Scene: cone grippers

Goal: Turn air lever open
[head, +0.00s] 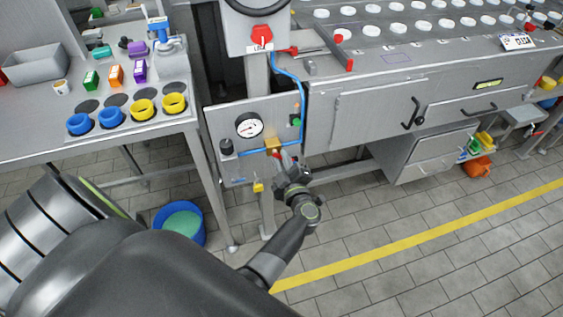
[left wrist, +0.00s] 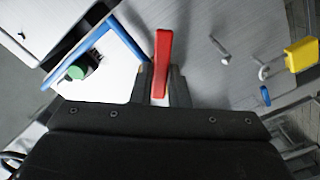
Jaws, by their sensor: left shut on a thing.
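The air panel (head: 212,122) is a grey plate on a post, with a round gauge (head: 249,125) and a brass valve (head: 272,144). The red air lever (head: 280,156) shows just below the valve, partly hidden by my gripper. My left gripper (head: 284,164) is at the lever, in front of the panel. In the left wrist view, the red lever (left wrist: 163,58) stands between the two fingers of my left gripper (left wrist: 163,84), which are shut on it. The lever's pivot is hard to make out there. My right gripper is not in view.
A blue air tube (head: 303,92) runs down to the panel. A green button (head: 295,121) and a yellow padlock (head: 258,186) are near the valve; the padlock also shows in the wrist view (left wrist: 303,54). A blue bucket (head: 160,220) stands on the floor at left.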

